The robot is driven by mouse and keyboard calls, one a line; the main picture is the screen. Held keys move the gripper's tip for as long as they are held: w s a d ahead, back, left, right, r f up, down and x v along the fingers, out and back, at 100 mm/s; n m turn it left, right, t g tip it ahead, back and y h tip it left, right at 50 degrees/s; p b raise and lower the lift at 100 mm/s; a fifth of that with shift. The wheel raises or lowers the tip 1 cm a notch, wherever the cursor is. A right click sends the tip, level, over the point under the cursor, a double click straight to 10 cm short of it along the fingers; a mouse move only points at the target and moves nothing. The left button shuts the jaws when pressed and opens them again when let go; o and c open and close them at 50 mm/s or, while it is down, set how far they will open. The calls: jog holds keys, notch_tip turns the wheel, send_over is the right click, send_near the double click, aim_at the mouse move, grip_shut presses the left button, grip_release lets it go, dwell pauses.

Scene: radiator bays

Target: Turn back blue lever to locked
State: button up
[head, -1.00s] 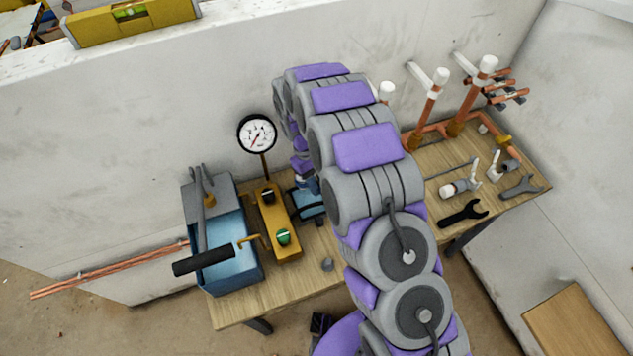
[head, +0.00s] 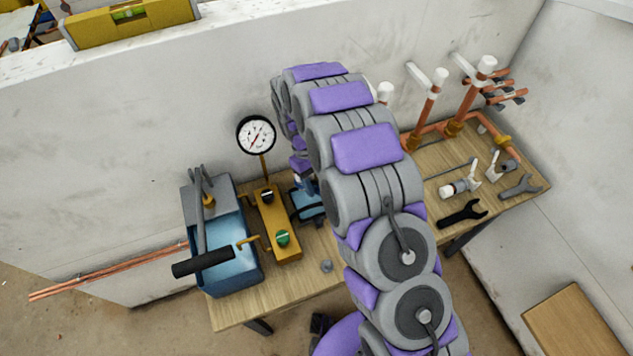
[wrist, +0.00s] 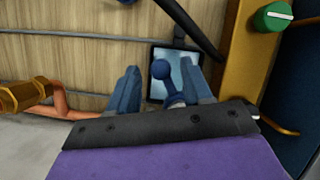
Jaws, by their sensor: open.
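The blue lever (wrist: 162,72) shows in the wrist view as a round dark-blue knob on a short stem. It stands between the two blue fingers of my gripper (wrist: 158,67), which are open with gaps visible on both sides of the knob. My palm hides the lower part of the lever. A light-blue plate (wrist: 157,91) with a dark frame lies under it; it also shows in the head view (head: 311,208), left of my arm. In the head view my arm mostly hides the gripper and lever.
A brass manifold (head: 283,243) with a green knob (head: 282,238) stands just left, carrying a pressure gauge (head: 256,135). A blue pump tank (head: 228,265) with a black-handled lever stands beyond it.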

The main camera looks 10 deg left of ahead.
jog(key=p+v, duration=0.1)
jog(key=v, duration=1)
jog(key=shift+a+r, duration=0.1)
jog(key=shift+r, duration=0.15)
jog(key=s+d+r+m+y+b, duration=0.1)
jog(key=s+d+r+m, duration=0.1)
jog(key=s+d+r, duration=0.55)
jog(key=s+d+r+m+y+b, duration=0.1)
jog(key=s+d+r+m, duration=0.3)
jog(key=d, duration=0.6)
jog(key=s+d+m, duration=0.1)
jog(key=s+d, duration=0.3)
jog(key=s, duration=0.7)
jog(key=s+d+m+t+y, duration=0.1)
jog(key=s+d, duration=0.3)
jog(key=s, duration=0.7)
jog(key=shift+d+m+b, duration=0.25)
jog(key=shift+m+b, duration=0.2)
jog(key=shift+m, duration=0.25)
